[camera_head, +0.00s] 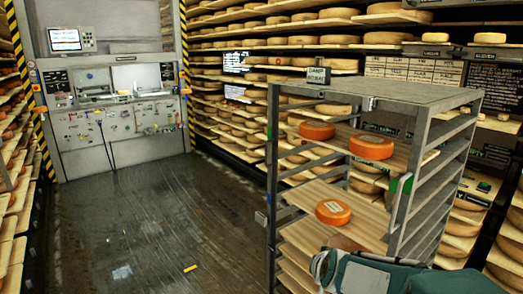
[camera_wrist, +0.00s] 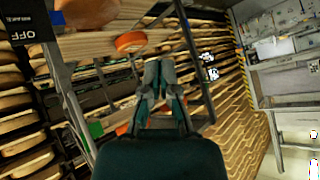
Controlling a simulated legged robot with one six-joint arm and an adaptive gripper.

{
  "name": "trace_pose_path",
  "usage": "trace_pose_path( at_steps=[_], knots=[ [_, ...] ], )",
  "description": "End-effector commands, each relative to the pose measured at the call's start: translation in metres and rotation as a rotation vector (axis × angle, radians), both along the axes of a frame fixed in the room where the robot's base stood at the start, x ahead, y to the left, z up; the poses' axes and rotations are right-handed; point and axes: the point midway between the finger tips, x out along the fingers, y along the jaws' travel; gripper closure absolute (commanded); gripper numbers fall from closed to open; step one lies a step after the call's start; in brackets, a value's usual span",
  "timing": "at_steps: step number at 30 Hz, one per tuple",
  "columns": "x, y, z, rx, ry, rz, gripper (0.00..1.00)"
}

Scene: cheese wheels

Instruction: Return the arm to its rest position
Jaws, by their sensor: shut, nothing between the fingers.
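My gripper (camera_wrist: 160,66) points away from the wrist camera, its two fingers together with nothing between them. My grey and teal arm (camera_head: 370,272) shows at the bottom right of the head view, in front of the metal rack (camera_head: 375,95). The fingers cannot be made out there. Two orange cheese wheels, one at left (camera_head: 317,130) and one at right (camera_head: 371,147), lie on an upper wooden shelf. A third orange wheel (camera_head: 332,211) lies on a lower shelf. In the wrist view an orange wheel (camera_wrist: 130,41) appears just beyond and left of the fingers, apart from them.
Long shelves of pale cheese wheels (camera_head: 290,42) line the back wall. A grey machine panel (camera_head: 118,110) with striped yellow and black edges stands at the back left. The dark wet floor (camera_head: 150,215) left of the rack is mostly clear, with a small yellow object (camera_head: 190,268).

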Motion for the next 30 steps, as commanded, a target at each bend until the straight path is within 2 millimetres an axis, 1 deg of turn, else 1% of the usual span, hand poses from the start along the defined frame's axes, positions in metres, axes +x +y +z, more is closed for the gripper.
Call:
trace_pose_path(
  at_steps=[1, 2, 3, 5, 6, 8, 9, 11, 12, 15, 18, 21, 23, 30],
  knots=[
    [-0.016, 0.001, 0.012, -0.008, 0.014, 0.027, 1.0],
    [-0.026, 0.002, 0.017, -0.015, 0.026, 0.046, 1.0],
    [-0.04, 0.002, 0.022, -0.025, 0.047, 0.068, 1.0],
    [-0.061, 0.003, 0.03, -0.043, 0.076, 0.099, 1.0],
    [-0.075, 0.002, 0.034, -0.055, 0.098, 0.119, 1.0],
    [-0.097, 0.001, 0.039, -0.077, 0.128, 0.145, 1.0],
    [-0.112, 0.0, 0.042, -0.091, 0.149, 0.161, 1.0],
    [-0.135, -0.003, 0.046, -0.116, 0.182, 0.181, 1.0],
    [-0.15, -0.005, 0.047, -0.134, 0.205, 0.193, 1.0],
    [-0.187, -0.012, 0.05, -0.178, 0.261, 0.214, 1.0],
    [-0.217, -0.018, 0.049, -0.214, 0.31, 0.223, 1.0],
    [-0.235, -0.022, 0.048, -0.237, 0.343, 0.226, 1.0],
    [-0.241, -0.024, 0.047, -0.245, 0.356, 0.227, 1.0],
    [-0.243, -0.024, 0.046, -0.248, 0.362, 0.228, 1.0]
  ],
)
